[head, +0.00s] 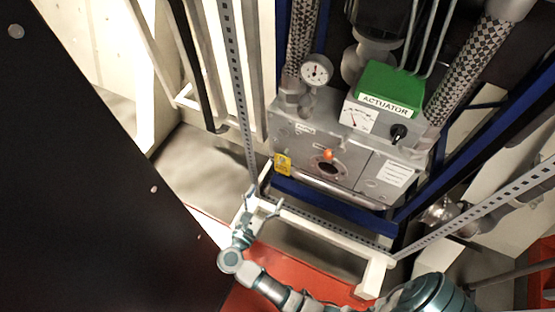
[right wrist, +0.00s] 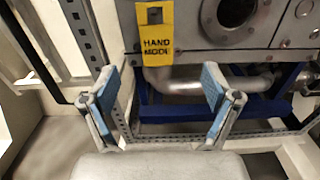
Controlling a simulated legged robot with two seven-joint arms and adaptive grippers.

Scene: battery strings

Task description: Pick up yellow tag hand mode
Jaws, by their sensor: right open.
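The yellow tag (head: 283,165) hangs on the lower left of the grey actuator box's front in the head view. In the right wrist view the yellow tag (right wrist: 156,34) reads "HAND MODE" and hangs at the top, left of a round opening. My right gripper (head: 265,202) is below and slightly left of the tag in the head view. In the right wrist view my right gripper (right wrist: 160,97) is open and empty, with blue pads apart. The tag shows above the gap between the fingers, apart from them. My left gripper is not in view.
The grey actuator box (head: 312,133) carries a green-topped indicator (head: 390,90) and a gauge (head: 317,70). A blue beam (head: 330,204) and a white frame (head: 322,228) run below it. A perforated upright (head: 237,85) stands left. A large dark panel (head: 80,170) fills the left side.

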